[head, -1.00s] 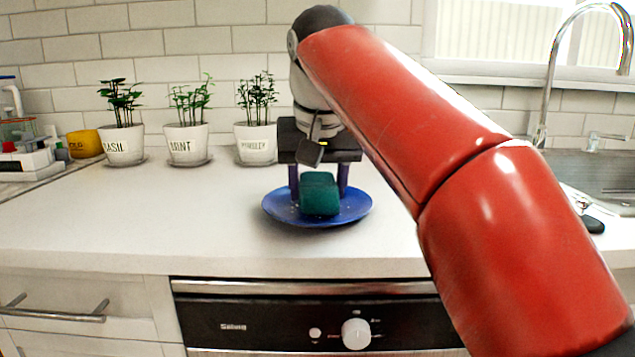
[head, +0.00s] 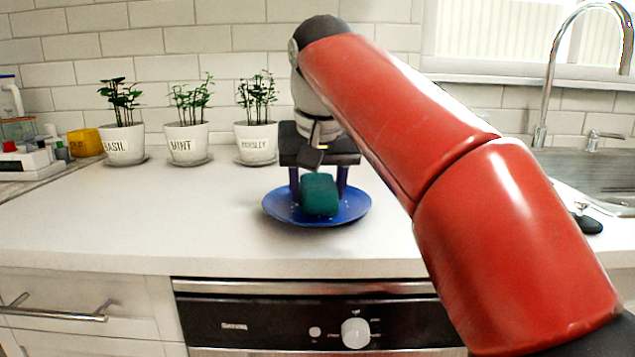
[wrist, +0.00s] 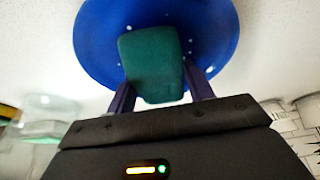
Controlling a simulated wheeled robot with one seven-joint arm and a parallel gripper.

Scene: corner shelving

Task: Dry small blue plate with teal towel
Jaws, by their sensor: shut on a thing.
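The small blue plate (head: 283,208) lies flat on the white counter, with several small pale specks, like droplets, on its surface. The teal towel (head: 320,195), a compact block, is at the plate's middle. My gripper (head: 319,192) points down over the plate and is shut on the towel, one finger on each side. In the wrist view the towel (wrist: 152,62) sits between the two fingers, over the blue plate (wrist: 215,40). The towel appears to touch the plate; its underside is hidden.
Potted herbs stand behind to the left: basil (head: 122,143), mint (head: 187,142) and parsley (head: 256,141). A sink (head: 590,175) with a tall faucet (head: 548,90) is at the right. A yellow cup (head: 85,143) is at far left. The counter left of the plate is clear.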

